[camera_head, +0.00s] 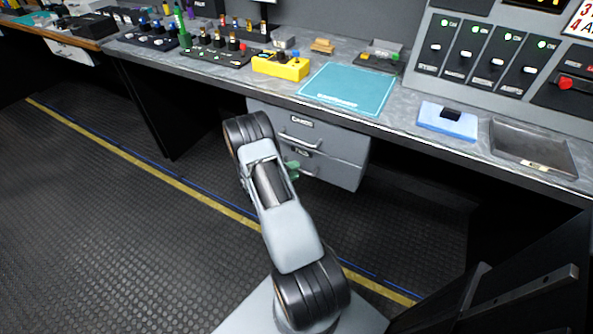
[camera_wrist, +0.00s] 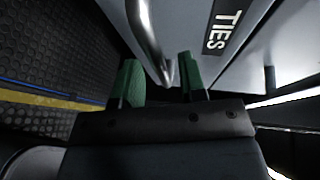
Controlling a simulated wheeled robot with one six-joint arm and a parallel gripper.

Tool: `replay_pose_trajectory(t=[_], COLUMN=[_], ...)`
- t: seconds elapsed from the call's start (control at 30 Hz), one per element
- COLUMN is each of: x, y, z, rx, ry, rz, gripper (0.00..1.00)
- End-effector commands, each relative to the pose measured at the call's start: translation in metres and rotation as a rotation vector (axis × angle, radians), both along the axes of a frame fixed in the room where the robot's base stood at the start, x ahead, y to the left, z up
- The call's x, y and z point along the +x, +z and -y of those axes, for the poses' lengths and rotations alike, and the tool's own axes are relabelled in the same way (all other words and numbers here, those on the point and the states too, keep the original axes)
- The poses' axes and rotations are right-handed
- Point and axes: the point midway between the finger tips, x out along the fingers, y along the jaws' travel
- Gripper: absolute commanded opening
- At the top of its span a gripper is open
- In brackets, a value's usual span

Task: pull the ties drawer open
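The ties drawer (camera_head: 340,172) is the lower grey drawer under the counter, and its front looks about flush with the drawer above. In the wrist view its front (camera_wrist: 190,22) carries a dark label reading TIES (camera_wrist: 222,28). Its curved metal handle (camera_wrist: 148,40) runs down toward the space between my green fingertips. My gripper (camera_wrist: 160,78) is open, with a finger on each side of the handle's near end and no clear grip on it. In the head view my gripper (camera_head: 292,168) is at the drawer's left part, mostly hidden by my arm.
An upper drawer (camera_head: 335,141) with its own handle and label sits directly above. The grey counter (camera_head: 405,108) overhangs both, bearing a teal mat (camera_head: 350,88), a yellow box (camera_head: 280,67) and a blue pad (camera_head: 447,122). Open floor (camera_head: 100,220) lies to the left.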

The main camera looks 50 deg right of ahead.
Motion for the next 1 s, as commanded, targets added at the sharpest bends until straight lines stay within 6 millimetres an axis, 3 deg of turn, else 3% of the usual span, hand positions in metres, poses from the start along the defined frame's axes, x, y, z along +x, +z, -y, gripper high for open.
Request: replay_pose_trajectory(t=[0.2, 0.57, 0.9, 1.0], x=[-0.002, -0.003, -0.003, -0.003], y=[-0.003, -0.003, -0.003, -0.003], z=[0.014, 0.017, 0.016, 0.016], rx=[0.001, 0.001, 0.001, 0.001], ry=[0.0, 0.0, 0.0, 0.0], rz=[0.001, 0.001, 0.001, 0.001], gripper=[0.38, 0.37, 0.05, 0.0])
